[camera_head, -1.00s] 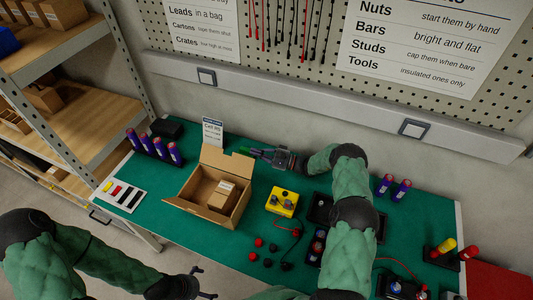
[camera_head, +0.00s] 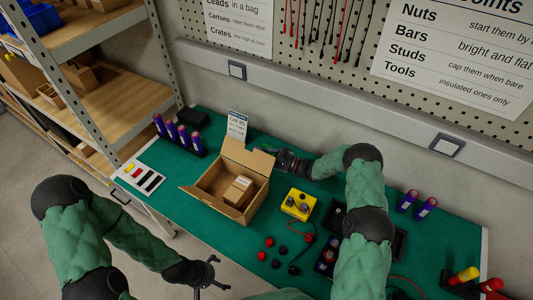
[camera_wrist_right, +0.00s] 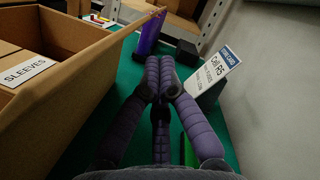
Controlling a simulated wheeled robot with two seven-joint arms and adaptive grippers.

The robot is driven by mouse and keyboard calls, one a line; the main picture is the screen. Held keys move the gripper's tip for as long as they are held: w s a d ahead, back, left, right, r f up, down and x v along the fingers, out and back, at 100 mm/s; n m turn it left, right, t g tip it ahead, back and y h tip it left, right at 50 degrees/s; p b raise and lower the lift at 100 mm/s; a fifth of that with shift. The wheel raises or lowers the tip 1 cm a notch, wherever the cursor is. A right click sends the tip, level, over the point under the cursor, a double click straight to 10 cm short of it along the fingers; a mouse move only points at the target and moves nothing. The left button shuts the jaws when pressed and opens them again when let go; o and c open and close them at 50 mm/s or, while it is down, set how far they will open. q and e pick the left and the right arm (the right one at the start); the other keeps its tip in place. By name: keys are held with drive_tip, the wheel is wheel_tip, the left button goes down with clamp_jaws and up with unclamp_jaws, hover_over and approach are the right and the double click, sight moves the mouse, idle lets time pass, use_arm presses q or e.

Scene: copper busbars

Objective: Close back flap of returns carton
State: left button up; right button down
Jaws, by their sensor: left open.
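The open returns carton (camera_head: 241,217) stands on the green bench with a small brown box (camera_head: 238,190) inside. Its back flap (camera_head: 246,156) stands up, leaning backward. My right gripper (camera_head: 262,150) is low behind the carton's back right corner, its tips partly hidden by the flap. In the right wrist view its two fingers (camera_wrist_right: 160,72) are together with nothing visible between them. There the carton (camera_wrist_right: 75,95) is on the left, with a box labelled SLEEVES (camera_wrist_right: 28,72) inside. My left gripper (camera_head: 210,272) is open and empty, in front of the bench, apart from the carton.
A card sign (camera_head: 237,124) stands behind the carton and close to my right fingers in the wrist view (camera_wrist_right: 213,72). Several purple cylinders (camera_head: 182,136) stand left of it. A yellow box (camera_head: 299,205) and red and black caps lie to the right. The wall is close behind.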

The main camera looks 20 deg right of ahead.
drive_tip(key=shift+s+a+r, duration=0.5)
drive_tip(key=shift+a+r, duration=0.05)
